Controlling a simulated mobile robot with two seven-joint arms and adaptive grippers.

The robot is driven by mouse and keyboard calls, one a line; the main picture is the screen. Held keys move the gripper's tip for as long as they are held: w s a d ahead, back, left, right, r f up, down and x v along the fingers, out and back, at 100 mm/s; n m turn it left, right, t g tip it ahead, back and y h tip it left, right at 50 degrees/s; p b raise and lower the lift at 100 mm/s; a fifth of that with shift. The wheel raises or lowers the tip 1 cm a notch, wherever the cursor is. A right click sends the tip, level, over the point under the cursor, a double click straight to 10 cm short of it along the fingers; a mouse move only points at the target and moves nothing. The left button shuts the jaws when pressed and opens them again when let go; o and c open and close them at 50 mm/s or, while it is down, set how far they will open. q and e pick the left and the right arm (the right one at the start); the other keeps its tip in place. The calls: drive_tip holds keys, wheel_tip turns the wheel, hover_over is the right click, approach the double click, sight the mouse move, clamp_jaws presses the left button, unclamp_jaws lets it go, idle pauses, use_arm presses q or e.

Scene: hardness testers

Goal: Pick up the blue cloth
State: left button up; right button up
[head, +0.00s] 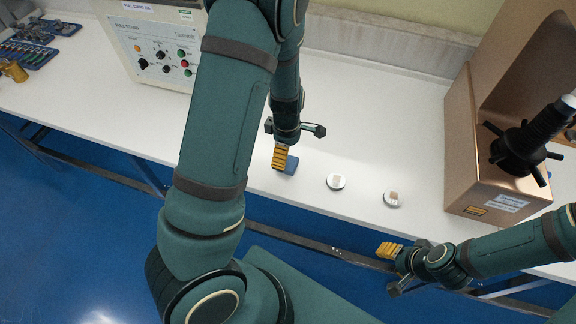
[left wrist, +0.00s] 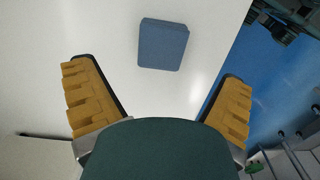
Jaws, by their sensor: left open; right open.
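The blue cloth (head: 291,165) is a small folded square lying flat on the white table near its front edge. In the head view my left gripper (head: 280,157) hangs over it and hides part of it. In the left wrist view the whole cloth (left wrist: 163,44) shows ahead of my left gripper (left wrist: 160,100), apart from both yellow fingers. The left fingers are spread wide with nothing between them. My right gripper (head: 388,250) is open and empty beyond the table's front edge at the lower right.
Two round discs with small blocks, a nearer one (head: 336,181) and another (head: 393,199), lie right of the cloth. A copper-coloured tester (head: 462,150) stands at the right. A control box (head: 152,50) stands at the back left. The table (head: 390,110) is clear behind the discs.

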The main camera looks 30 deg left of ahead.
sight(289, 162)
use_arm(q)
drive_tip(key=shift+f, duration=0.75)
drive_tip(key=f, duration=0.1)
drive_tip(key=f+b, duration=0.1)
drive_tip(key=f, duration=0.1)
drive_tip(key=f+b, duration=0.1)
drive_tip(key=f, duration=0.1)
drive_tip(key=shift+d, duration=0.3)
drive_tip(key=shift+r, duration=0.1)
drive_tip(key=c, duration=1.1)
